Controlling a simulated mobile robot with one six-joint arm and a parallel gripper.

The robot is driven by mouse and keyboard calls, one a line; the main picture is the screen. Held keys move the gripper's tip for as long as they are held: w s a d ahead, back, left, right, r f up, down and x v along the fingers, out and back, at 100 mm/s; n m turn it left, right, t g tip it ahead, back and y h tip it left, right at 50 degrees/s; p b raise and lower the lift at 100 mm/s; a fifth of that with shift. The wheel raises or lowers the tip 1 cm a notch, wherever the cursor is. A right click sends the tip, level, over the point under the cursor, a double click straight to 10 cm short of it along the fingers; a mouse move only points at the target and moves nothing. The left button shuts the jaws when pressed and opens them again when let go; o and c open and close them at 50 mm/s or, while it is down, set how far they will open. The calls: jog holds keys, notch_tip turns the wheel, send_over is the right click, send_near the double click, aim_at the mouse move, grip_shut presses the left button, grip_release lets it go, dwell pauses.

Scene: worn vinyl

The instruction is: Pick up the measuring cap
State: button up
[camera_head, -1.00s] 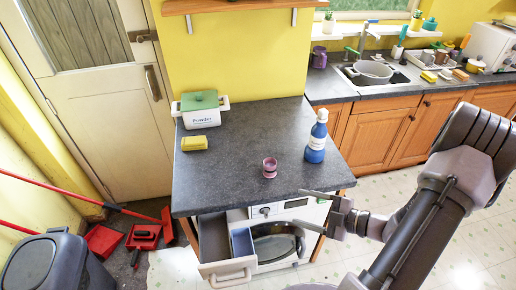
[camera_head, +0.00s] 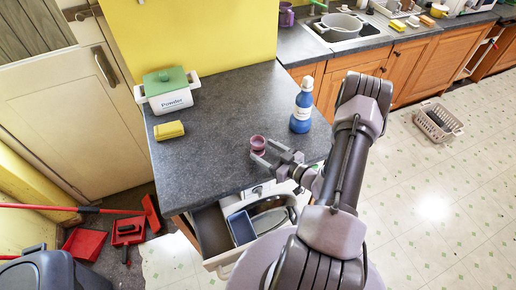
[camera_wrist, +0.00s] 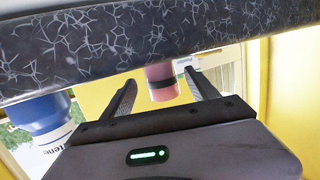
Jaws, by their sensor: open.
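The measuring cap (camera_head: 257,143) is a small pink-purple cup on the dark grey worktop, near its front edge. It also shows in the wrist view (camera_wrist: 162,82), where the picture is upside down. My gripper (camera_head: 263,151) is open and low over the worktop's front edge, with its fingertips pointing at the cap. In the wrist view the cap appears between the two fingers. Nothing is held. Whether the fingertips are beside the cap or just short of it, I cannot tell.
A blue bottle (camera_head: 301,108) stands right of the cap, and in the wrist view (camera_wrist: 40,118). An open drawer (camera_head: 214,232) juts out below. The worktop's middle is clear.

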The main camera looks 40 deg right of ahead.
aim_at(253, 138)
jog(key=x, duration=0.4)
jog(key=shift+a+f, duration=0.1)
jog(key=shift+f, duration=0.05)
grip_shut()
notch_tip(253, 138, up, 4)
jog(key=shift+p, duration=0.5)
jog(key=d+f+p+v, duration=0.1)
jog(key=d+f+v, duration=0.1)
jog(key=v, duration=1.4)
